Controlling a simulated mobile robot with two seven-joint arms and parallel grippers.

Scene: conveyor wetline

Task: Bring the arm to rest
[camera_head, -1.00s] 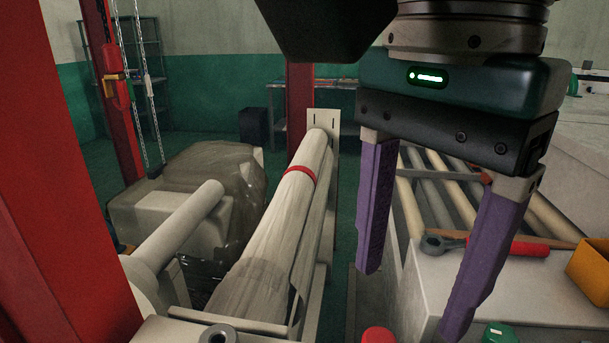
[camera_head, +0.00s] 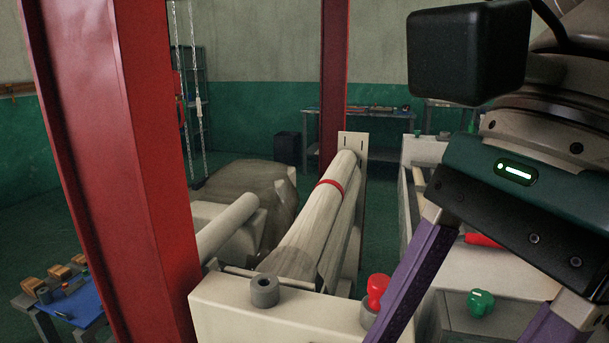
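My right gripper (camera_head: 455,325) hangs in from the upper right of the head view, tilted. Its two purple fingers are spread wide apart, and nothing shows held between them. The fingertips run past the bottom edge of the picture. The left finger overlaps the pale machine housing in the picture, close beside a red knob (camera_head: 377,288); I cannot tell whether they touch. A green knob (camera_head: 481,302) shows between the fingers, behind them. My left gripper is not in view.
A red steel column (camera_head: 135,150) stands at the left. A pale frame (camera_head: 225,310) with a grey ring (camera_head: 265,291) is in front of a long wrapped roll (camera_head: 312,225). A red-handled tool (camera_head: 482,240) lies behind the gripper. A blue-topped table (camera_head: 75,308) is lower left.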

